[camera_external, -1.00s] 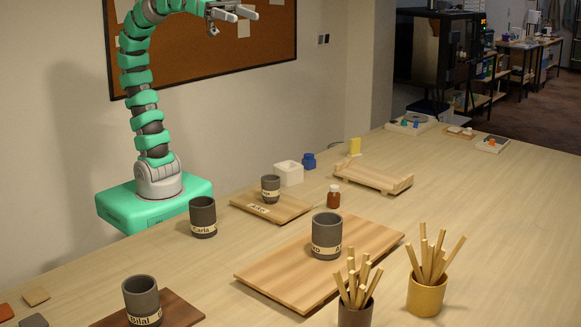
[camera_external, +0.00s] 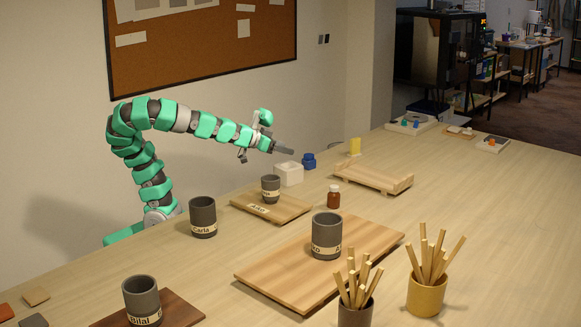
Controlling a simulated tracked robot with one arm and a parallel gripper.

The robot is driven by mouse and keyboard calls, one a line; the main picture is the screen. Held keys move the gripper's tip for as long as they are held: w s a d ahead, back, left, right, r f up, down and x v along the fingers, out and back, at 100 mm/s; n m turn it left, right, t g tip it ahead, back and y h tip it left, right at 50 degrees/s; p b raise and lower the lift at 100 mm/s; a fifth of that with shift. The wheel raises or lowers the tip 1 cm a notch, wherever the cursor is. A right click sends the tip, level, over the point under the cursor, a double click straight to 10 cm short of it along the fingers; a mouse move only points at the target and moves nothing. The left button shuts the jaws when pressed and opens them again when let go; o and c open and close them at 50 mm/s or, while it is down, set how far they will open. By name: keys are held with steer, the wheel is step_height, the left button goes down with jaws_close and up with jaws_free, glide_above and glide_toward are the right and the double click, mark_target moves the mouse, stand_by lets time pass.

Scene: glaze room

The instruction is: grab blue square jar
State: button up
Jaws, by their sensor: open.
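The blue square jar (camera_external: 308,161) stands on the table near its back edge, just right of a white square container (camera_external: 288,174). My gripper (camera_external: 284,149) is open and empty. In the picture its fingertips are a little left of the blue jar and above the white container. The fingers point right and slightly down. They look apart from the jar, but I cannot tell the exact distance in depth.
A small grey cup (camera_external: 270,189) stands on a wooden board (camera_external: 285,209) in front of the white container. The table's right side is largely clear.

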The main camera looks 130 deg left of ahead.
steer(key=s+a+f+g, duration=0.1)
steer(key=s+a, duration=0.1)
steer(key=s, duration=0.1)
steer(key=p, duration=0.2)
glide_toward(308, 155)
steer(key=shift+n, duration=0.4)
steer(key=x, duration=0.4)
steer(key=shift+f, duration=0.15)
steer(key=shift+b+x, duration=1.25)
steer(key=shift+x, duration=2.05)
steer(key=shift+s+a, duration=0.1)
steer(key=c, duration=1.1)
